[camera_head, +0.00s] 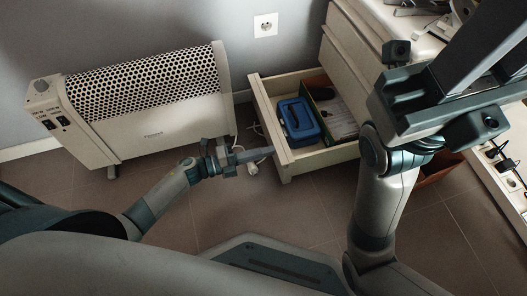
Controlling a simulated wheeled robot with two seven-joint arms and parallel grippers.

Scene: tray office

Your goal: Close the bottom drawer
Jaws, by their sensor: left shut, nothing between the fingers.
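The bottom drawer (277,141) is pulled out to the left from the pale cabinet (349,46) at the upper right. Its front panel faces left, towards the heater side. A blue box (299,121) and a dark green divider or folder with papers lie inside. My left gripper (264,154) is shut and empty, with its tips close to the lower part of the drawer front. I cannot tell whether they touch it. My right gripper (470,70) is large and close to the camera at the upper right, with its fingertips cut off by the frame, and hides part of the cabinet.
A white perforated heater (150,110) stands against the wall left of the drawer. A white plug and cable (252,169) lie on the tiled floor beside my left gripper. A wall socket (265,25) is above. A reddish-brown bin (440,168) shows partly behind my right arm.

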